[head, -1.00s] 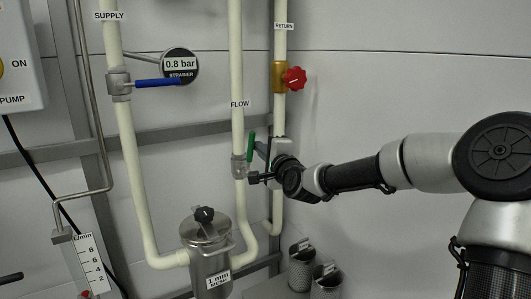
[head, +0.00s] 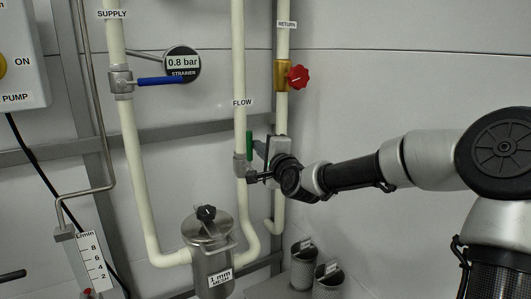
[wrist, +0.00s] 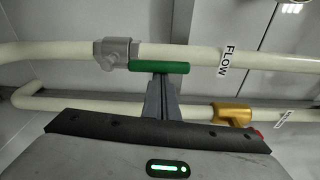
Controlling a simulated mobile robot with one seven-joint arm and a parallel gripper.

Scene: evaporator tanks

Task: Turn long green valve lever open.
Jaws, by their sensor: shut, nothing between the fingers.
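The long green valve lever (head: 250,145) is on the FLOW pipe's grey valve (head: 240,166). It stands nearly upright, roughly along the pipe. In the wrist view the green lever (wrist: 160,67) also lies roughly along the pipe, beside the valve body (wrist: 113,54). My gripper (head: 258,150) is just right of the lever. Its shut fingers (wrist: 159,78) reach the lever's near edge and appear to touch its side; the lever is not between them. The exact contact is partly hidden.
The RETURN pipe (head: 282,55), with a red knob (head: 298,77), runs close behind my gripper. The blue-handled SUPPLY valve (head: 160,81) is at left. A strainer pot (head: 210,255) stands below, with mesh baskets (head: 303,268) at lower right. The wall at right is clear.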

